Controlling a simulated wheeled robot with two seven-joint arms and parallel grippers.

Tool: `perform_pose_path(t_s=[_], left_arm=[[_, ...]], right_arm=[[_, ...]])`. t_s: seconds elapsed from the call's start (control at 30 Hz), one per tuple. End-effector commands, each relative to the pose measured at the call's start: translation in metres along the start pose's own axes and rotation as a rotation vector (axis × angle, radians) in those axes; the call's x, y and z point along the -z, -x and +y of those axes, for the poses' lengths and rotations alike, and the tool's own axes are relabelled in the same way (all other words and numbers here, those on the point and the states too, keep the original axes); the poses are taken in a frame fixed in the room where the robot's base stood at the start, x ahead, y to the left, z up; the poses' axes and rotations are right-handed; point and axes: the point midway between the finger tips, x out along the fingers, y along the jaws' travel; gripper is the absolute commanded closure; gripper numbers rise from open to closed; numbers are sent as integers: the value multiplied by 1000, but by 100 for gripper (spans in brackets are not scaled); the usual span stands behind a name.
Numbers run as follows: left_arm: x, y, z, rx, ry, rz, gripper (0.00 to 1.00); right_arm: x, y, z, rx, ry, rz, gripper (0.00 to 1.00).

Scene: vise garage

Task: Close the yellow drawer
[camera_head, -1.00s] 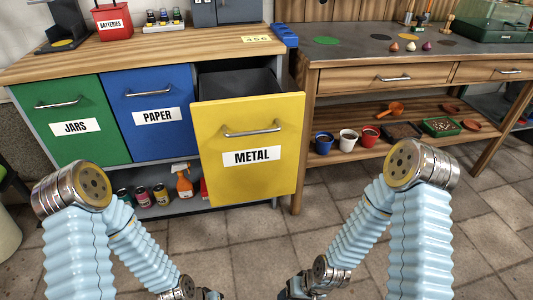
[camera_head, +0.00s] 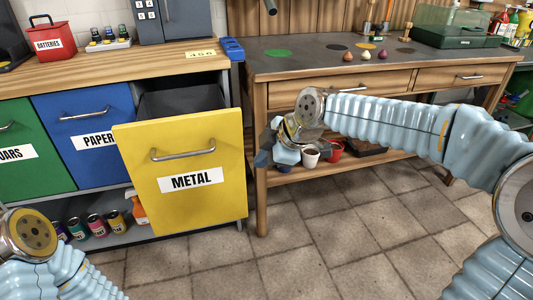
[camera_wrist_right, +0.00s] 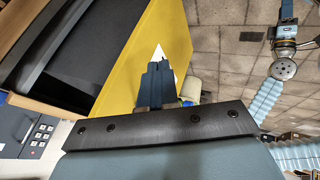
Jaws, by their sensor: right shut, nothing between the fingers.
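The yellow drawer (camera_head: 205,153), labelled METAL, is pulled out of the cabinet, with its dark inside open at the top and a metal bar handle (camera_head: 183,149) on its front. My right gripper (camera_head: 268,158) is shut and empty, just right of the drawer front in the head view. In the right wrist view, the shut fingers (camera_wrist_right: 160,72) appear over the yellow front (camera_wrist_right: 145,40); I cannot tell whether they touch it. The dark inside of the drawer lies to their left there. My left arm shows at the lower left of the head view, its gripper out of frame.
Cans (camera_head: 96,226) and a spray bottle (camera_head: 138,208) sit under the cabinet. Tiled floor in front is free.

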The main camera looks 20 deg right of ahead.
Motion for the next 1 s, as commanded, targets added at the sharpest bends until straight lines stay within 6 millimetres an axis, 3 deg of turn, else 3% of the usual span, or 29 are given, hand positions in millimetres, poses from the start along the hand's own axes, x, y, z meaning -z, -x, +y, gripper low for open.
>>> perform_pose_path(t_s=[0.27,0.53,1.0], left_arm=[[0,3,1,0,-1,0,63],[0,13,6,-2,-2,-2,63],[0,13,6,-2,-2,-2,63]], right_arm=[[1,-61,-1,6,-2,1,100],[0,-75,31,1,-4,0,100],[0,-78,35,1,-3,0,100]])
